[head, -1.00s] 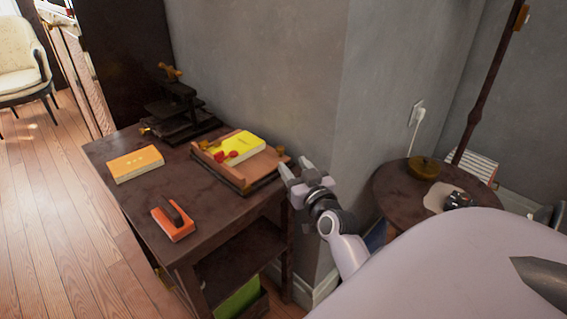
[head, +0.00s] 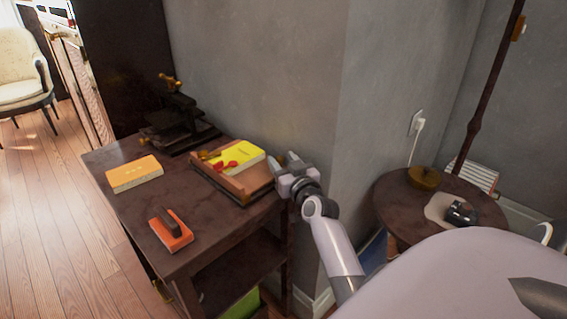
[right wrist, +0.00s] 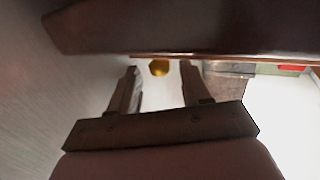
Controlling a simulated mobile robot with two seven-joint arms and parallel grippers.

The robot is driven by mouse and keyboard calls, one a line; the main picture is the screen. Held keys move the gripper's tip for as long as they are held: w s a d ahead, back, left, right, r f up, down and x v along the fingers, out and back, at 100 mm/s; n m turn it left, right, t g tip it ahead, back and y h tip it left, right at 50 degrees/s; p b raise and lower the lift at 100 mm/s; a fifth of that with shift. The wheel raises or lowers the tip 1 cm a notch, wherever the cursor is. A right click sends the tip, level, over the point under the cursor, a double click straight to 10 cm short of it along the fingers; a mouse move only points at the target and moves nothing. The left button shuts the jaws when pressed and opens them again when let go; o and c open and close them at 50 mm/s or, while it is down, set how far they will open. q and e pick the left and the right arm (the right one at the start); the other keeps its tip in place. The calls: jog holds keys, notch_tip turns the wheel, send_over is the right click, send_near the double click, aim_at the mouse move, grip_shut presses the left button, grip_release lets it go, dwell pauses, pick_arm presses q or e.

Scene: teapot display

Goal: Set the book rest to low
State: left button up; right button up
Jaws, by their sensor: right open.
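The book rest (head: 254,180) is a brown wooden stand at the back right of the dark table, with a yellow book (head: 245,154) and a red item (head: 226,166) on it. My right gripper (head: 283,159) is open at the right end of the rest, by the wall. In the right wrist view, a round brass knob (right wrist: 159,67) shows in the gap between the open fingers (right wrist: 158,85), beyond their tips and apart from them. The gripper hides that end of the rest in the head view. My left gripper is out of view.
On the dark table (head: 200,212) are an orange book (head: 134,173), an orange block with a dark handle (head: 170,229) and a dark press-like device (head: 178,125). The grey wall (head: 260,75) is close behind. A round side table (head: 390,204) stands right.

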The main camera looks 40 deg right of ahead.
grip_shut()
